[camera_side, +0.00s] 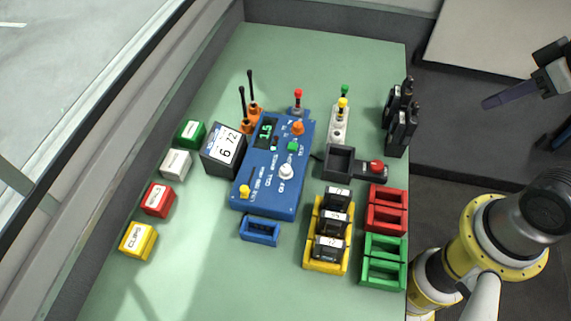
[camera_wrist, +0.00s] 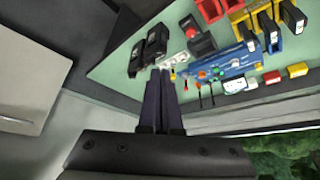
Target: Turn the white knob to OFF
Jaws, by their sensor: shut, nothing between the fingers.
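The white knob (camera_side: 286,172) sits on the lower right part of a blue control panel (camera_side: 262,190). An OFF label (camera_side: 282,188) is printed just below it, but which way the knob points is too small to tell. The panel also shows in the wrist view (camera_wrist: 232,70), where I cannot pick out the knob surely. My gripper (camera_side: 487,103) is at the upper right in the side view, off the table's right edge and far from the knob. In the wrist view my gripper (camera_wrist: 160,72) has its dark fingers together and empty.
An orange knob (camera_side: 298,128), a green button (camera_side: 292,146) and a yellow knob (camera_side: 244,191) share the panel. A black box with a red button (camera_side: 376,167) stands to its right. Black radios (camera_side: 402,120) stand near the table's right edge. Yellow, red and green racks fill the lower right.

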